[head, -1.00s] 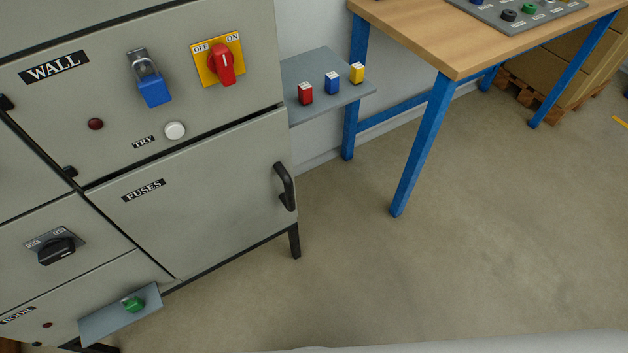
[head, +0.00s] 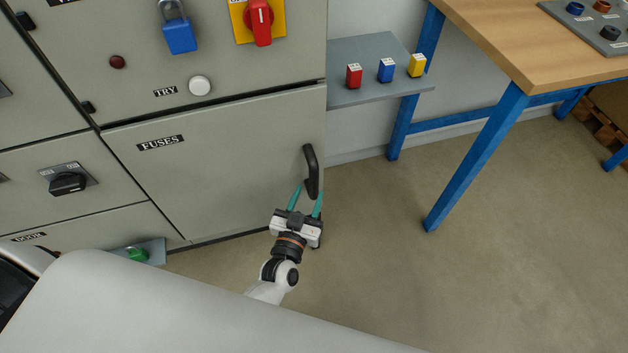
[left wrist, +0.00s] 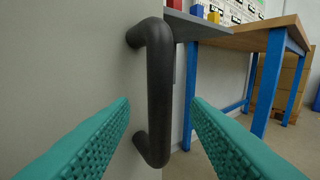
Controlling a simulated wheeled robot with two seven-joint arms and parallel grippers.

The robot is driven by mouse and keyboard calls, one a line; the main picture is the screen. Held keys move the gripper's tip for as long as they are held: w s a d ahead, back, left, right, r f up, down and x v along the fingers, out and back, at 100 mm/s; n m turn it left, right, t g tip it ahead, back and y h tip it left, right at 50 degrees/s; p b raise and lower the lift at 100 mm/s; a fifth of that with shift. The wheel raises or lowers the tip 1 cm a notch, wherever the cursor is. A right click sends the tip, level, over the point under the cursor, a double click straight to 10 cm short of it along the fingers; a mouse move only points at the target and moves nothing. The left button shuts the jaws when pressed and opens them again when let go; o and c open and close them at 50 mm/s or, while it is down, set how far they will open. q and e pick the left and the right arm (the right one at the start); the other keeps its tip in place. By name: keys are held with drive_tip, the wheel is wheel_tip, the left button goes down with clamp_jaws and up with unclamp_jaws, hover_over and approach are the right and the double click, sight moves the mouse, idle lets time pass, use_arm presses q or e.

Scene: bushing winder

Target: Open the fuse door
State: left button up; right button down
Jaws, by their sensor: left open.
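The fuse door (head: 225,165) is a grey panel labelled FUSES, and it is shut flush in the cabinet. Its black bar handle (head: 311,171) stands upright near the door's right edge. My left gripper (head: 306,196) is at the lower end of the handle, with its green fingers pointing up toward it. In the left wrist view the handle (left wrist: 159,90) stands between the two open fingers, one on each side, with gaps on both sides. The fingers are not closed on it. My right gripper is not in view.
Above the door are a blue padlock (head: 179,34), a red switch (head: 260,17) and a white TRY button (head: 200,85). A grey shelf (head: 350,52) with red, blue and yellow blocks juts out at the right. A blue-legged workbench (head: 480,155) stands further right. Floor before it is clear.

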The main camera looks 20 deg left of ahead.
sight(312, 186)
use_arm(q)
drive_tip(key=w, duration=0.5)
drive_tip(key=shift+w, duration=0.15)
clamp_jaws()
